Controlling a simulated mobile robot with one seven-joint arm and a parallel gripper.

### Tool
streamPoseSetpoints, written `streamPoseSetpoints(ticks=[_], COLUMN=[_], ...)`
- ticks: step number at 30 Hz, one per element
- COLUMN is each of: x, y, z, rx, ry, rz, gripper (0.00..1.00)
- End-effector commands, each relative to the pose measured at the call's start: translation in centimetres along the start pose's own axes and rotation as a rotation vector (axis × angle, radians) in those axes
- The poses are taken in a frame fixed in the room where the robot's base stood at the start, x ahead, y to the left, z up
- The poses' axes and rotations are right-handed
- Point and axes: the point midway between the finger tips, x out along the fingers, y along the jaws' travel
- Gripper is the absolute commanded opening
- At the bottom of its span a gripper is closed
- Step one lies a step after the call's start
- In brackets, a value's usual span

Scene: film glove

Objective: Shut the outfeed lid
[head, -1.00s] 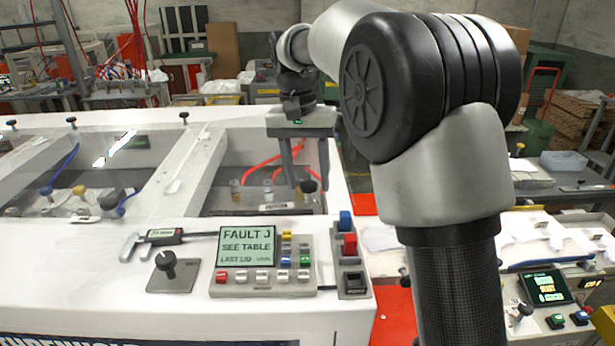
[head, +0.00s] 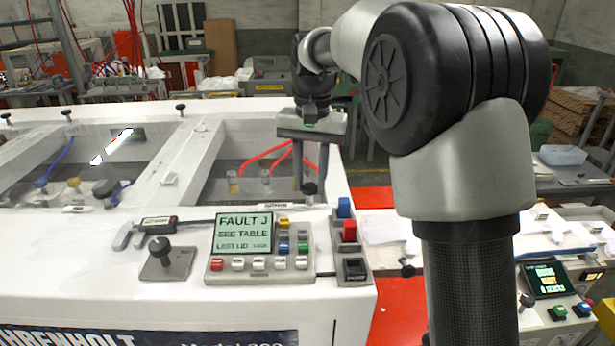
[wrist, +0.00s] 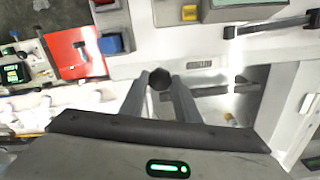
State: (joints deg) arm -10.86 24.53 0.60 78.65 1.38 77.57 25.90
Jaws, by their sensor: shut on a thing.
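My gripper (head: 310,180) points down at the near edge of the right-hand bay of the white machine. Its two fingers are shut on a small black knob (head: 310,189), one on each side. In the wrist view the knob (wrist: 159,79) sits between the fingertips. The knob stands at the near edge of the bay opening (head: 225,190), by a small dark label. I take it as the outfeed lid's knob. The lid's pane is clear or hidden, and I cannot tell its angle. Red tubes (head: 268,155) show inside the bay.
A control panel (head: 262,248) reading "FAULT" and a button box (head: 347,245) are just in front of the bay. Another bay (head: 85,190) lies left of a white divider.

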Motion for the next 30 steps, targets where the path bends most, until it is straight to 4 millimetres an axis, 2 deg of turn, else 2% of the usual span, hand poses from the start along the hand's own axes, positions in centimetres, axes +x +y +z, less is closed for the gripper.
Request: streamPoseSetpoints(ticks=[1, 7, 8, 10, 11, 22, 26, 30], x=[0.6, 0.8, 0.8, 0.8, 0.7, -0.1, -2.1, -5.4], y=[0.1, 0.2, 0.2, 0.2, 0.2, 0.1, 0.1, 0.0], z=[0.1, 0.2, 0.2, 0.1, 0.1, 0.1, 0.0, -0.1], rx=[0.001, 0.001, 0.001, 0.001, 0.001, 0.001, 0.001, 0.001], ry=[-0.01, -0.014, -0.015, -0.014, -0.014, -0.008, -0.005, -0.003], rz=[0.004, 0.008, 0.008, 0.008, 0.008, 0.005, 0.003, 0.003], gripper=[0.0, 0.0, 0.34, 0.46, 0.47, 0.47, 0.47, 0.47])
